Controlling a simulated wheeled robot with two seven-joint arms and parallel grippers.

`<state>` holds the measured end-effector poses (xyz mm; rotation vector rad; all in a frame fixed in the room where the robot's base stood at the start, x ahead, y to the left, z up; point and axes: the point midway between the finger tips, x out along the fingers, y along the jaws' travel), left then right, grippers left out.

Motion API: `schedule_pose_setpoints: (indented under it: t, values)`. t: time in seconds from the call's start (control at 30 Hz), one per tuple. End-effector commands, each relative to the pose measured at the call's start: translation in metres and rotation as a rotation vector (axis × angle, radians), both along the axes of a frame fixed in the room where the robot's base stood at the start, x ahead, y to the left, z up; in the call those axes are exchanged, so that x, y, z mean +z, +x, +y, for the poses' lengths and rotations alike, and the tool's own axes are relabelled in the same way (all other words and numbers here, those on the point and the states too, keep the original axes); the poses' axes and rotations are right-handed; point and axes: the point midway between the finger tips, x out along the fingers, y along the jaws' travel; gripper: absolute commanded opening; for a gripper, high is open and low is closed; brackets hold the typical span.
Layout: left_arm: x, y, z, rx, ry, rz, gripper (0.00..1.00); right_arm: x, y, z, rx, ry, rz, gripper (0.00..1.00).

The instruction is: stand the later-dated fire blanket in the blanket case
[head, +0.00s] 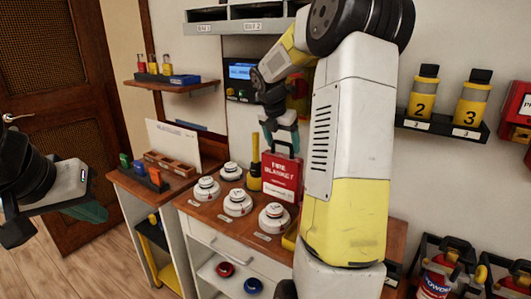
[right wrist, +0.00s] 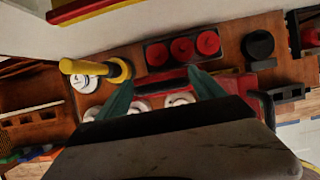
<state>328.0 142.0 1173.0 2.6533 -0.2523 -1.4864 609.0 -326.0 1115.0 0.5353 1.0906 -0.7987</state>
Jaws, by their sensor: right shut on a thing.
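A red fire blanket (head: 282,178) with a white lower label is upright over the wooden counter, beneath my right gripper (head: 281,138). My right gripper is shut on its top. Its date cannot be read, and whether its base touches the counter cannot be told. In the right wrist view, the green fingers of my right gripper (right wrist: 160,80) reach to the red blanket (right wrist: 172,78). My left gripper (head: 85,210) is at the left edge, away from the counter; its jaw gap is unclear. I cannot make out the blanket case or a second blanket; my right arm hides part of the counter and wall.
Several white round detectors (head: 237,203) stand on the counter (head: 222,222) left of the blanket. A yellow-black upright tool (head: 254,170) is close beside it. A blue-screen panel (head: 240,73) is on the wall. Numbered yellow bottles (head: 422,95) stand on a right shelf.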

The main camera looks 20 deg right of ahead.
Motion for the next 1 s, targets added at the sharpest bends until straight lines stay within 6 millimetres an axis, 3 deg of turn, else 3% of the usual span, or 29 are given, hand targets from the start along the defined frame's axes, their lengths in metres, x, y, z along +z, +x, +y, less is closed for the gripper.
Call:
schedule_pose_setpoints:
  t: [0.27,0.63,0.67,0.77,1.0]
  values:
    - [0.0,0.0,0.0,0.0,0.0,0.0,0.0,-0.034,0.001,-0.003,-0.001,0.0,0.002,0.05]
    - [0.0,0.0,0.0,0.0,0.0,0.0,0.0,-0.038,0.002,-0.003,0.001,-0.001,0.0,0.05]
    - [0.0,0.0,0.0,0.0,0.0,0.0,0.0,-0.039,0.002,-0.003,0.001,0.0,0.002,0.82]
    - [0.0,0.0,0.0,0.0,0.0,0.0,0.0,-0.038,0.002,-0.003,0.001,0.0,0.002,1.0]
    - [0.0,0.0,0.0,0.0,0.0,0.0,0.0,-0.038,0.002,-0.003,0.0,0.0,0.001,1.0]
